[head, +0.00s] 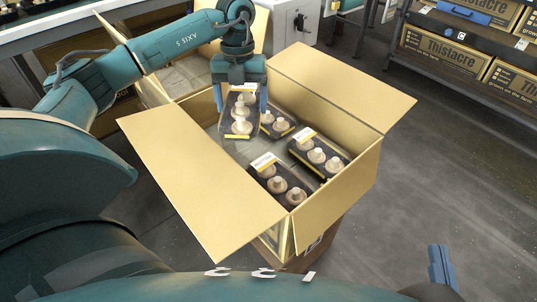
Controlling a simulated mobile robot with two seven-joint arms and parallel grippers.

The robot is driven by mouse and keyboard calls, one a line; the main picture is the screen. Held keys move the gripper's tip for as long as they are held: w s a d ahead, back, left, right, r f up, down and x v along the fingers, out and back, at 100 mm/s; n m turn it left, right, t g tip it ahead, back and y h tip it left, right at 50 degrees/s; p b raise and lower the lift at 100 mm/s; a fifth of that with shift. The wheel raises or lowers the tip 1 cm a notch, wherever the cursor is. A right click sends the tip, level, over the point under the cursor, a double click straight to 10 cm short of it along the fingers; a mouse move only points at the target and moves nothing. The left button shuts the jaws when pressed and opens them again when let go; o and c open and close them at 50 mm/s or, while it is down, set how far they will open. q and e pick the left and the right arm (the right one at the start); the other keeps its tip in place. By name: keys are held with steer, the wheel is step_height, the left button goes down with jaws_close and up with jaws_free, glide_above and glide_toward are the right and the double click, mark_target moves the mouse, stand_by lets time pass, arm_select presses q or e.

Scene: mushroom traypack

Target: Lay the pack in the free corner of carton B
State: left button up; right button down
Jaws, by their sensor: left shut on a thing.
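The open cardboard carton (345,205), which I take to be carton B, stands in the middle with its flaps spread. Inside lie three black packs of mushrooms: a far one (272,130), a right one (325,166) and a near one (268,183). My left gripper (240,92) is shut on another mushroom pack (240,128), which hangs tilted over the left far part of the carton. The carton floor (233,152) shows bare at its left side. My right gripper (440,265) is at the bottom right, away from the carton; its jaw state is unclear.
The carton's left flap (200,185) and right flap (340,85) stick out widely. A second open carton (180,80) stands behind on the left. A shelf with Thistacre boxes (440,48) is at the back right. The grey floor on the right is clear.

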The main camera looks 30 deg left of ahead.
mark_target(227, 96)
arm_select(q)
steer(key=a+n, duration=0.1)
steer(key=n, duration=0.1)
steer(key=a+n, duration=0.1)
steer(key=n, duration=0.1)
steer(key=a+n, duration=0.1)
steer(key=n, duration=0.1)
steer(key=shift+s+a+f+t+h+b, duration=0.25)
steer(key=shift+a+f+t+h+b, duration=0.05)
steer(key=shift+f+h+b, duration=0.1)
steer(key=f+n+b, duration=0.1)
steer(key=f, duration=0.2)
steer(key=a+f+n+b, duration=0.1)
steer(key=f+b, duration=0.1)
steer(key=f, duration=0.1)
steer(key=f+n+b, duration=0.1)
steer(key=f, duration=0.3)
steer(key=shift+s+a, duration=0.15)
steer(key=shift+a, duration=0.05)
steer(key=shift+f, duration=0.15)
arm_select(e)
steer(key=shift+s+a+r+t+y, duration=0.1)
steer(key=shift+s+a+t+y, duration=0.15)
steer(key=shift+a, duration=0.3)
steer(key=shift+s+a+r+t+y, duration=0.1)
steer(key=shift+a+t+y, duration=0.25)
steer(key=shift+a, duration=0.15)
